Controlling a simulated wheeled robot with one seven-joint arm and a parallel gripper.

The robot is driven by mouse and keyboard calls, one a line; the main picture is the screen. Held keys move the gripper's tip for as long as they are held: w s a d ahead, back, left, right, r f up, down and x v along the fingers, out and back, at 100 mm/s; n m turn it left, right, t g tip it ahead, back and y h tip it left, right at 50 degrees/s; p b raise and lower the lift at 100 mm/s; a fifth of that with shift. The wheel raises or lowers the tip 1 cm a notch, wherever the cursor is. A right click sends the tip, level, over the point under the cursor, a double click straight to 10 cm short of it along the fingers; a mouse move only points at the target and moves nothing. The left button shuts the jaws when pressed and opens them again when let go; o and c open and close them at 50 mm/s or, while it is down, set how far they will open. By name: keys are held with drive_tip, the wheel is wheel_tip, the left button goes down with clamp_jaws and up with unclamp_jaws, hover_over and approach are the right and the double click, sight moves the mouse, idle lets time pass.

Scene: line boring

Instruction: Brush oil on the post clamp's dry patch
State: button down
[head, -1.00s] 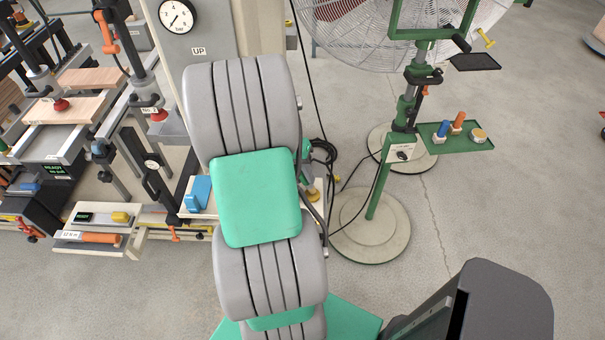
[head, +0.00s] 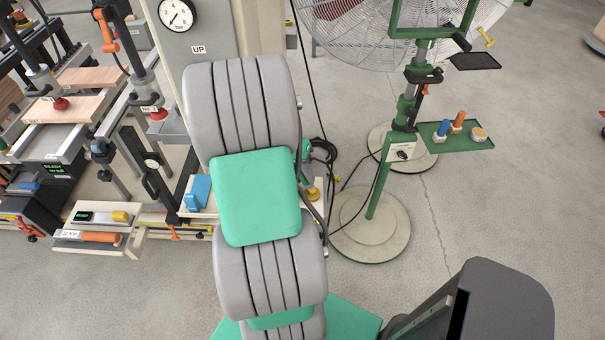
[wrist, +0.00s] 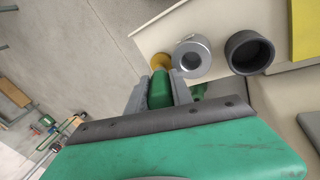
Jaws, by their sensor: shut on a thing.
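In the wrist view my gripper (wrist: 160,88) is shut on a green handle (wrist: 160,94). A yellow-orange round thing (wrist: 161,60) shows just past the handle; I cannot tell whether it touches it. No bristles are visible. In the head view my arm hides the gripper. A green post (head: 378,185) stands at the right on a round base, with a dark clamp (head: 423,76) high on it. I cannot tell whether this is the post clamp, and no dry patch can be made out.
A metal cylinder (wrist: 192,58) and a dark round cup (wrist: 249,52) stand close by my gripper on a pale surface. A green tray (head: 465,146) with small containers juts from the post. A caged fan (head: 345,40) is behind. Open floor (head: 520,200) lies right.

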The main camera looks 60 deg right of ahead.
wheel_tip(320, 180, up, 7)
drive_tip(key=p, duration=0.5)
drive_tip(key=shift+p, duration=0.3)
